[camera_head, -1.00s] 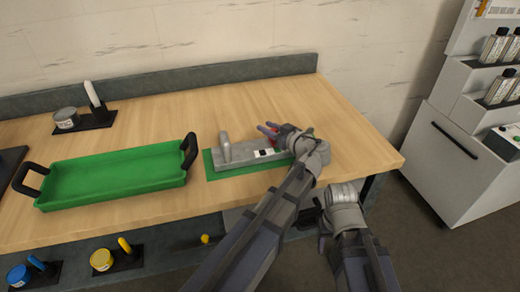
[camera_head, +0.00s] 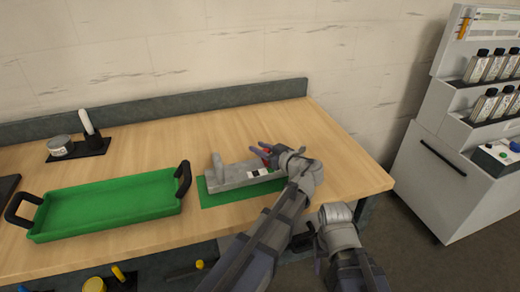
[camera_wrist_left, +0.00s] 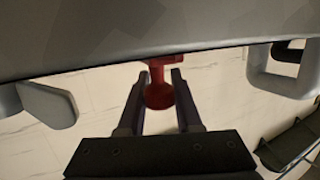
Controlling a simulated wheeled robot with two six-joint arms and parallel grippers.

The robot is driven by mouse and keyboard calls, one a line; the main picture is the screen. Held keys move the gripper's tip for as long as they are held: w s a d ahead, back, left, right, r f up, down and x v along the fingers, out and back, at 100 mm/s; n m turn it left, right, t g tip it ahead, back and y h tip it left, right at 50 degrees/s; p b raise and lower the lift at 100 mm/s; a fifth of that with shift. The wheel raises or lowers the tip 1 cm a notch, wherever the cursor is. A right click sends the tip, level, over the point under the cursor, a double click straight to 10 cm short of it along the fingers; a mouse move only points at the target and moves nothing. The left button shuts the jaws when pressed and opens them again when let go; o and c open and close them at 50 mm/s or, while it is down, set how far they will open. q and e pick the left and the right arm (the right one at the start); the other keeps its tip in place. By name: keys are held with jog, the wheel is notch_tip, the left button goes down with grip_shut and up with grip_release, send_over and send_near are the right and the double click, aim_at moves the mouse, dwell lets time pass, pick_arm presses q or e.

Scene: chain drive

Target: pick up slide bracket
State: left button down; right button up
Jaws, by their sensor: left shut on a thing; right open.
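The slide bracket (camera_head: 232,177) is a long grey piece with a short post at its left end and a black-and-white marker on top. It is at the green mat (camera_head: 212,200) on the bench and looks slightly raised from it. My left gripper (camera_head: 263,152) is at its back right side, shut on a red knob (camera_wrist_left: 158,90). In the left wrist view, the knob sits between the fingers (camera_wrist_left: 159,104) against a broad grey body (camera_wrist_left: 150,25). My right gripper (camera_head: 304,240) is open and empty in front of the bench, partly hidden.
A green tray (camera_head: 110,207) with black handles stands left of the mat. A dark holder (camera_head: 93,146) with a grey can and a white-topped tool stands behind it. A low ledge runs along the bench's back. A white cabinet (camera_head: 445,185) with bottles stands to the right.

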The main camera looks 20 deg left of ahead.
notch_tip(320, 180, up, 8)
jog(key=p, duration=0.6)
jog(key=shift+f+p, duration=0.2)
jog(key=shift+p, duration=0.15)
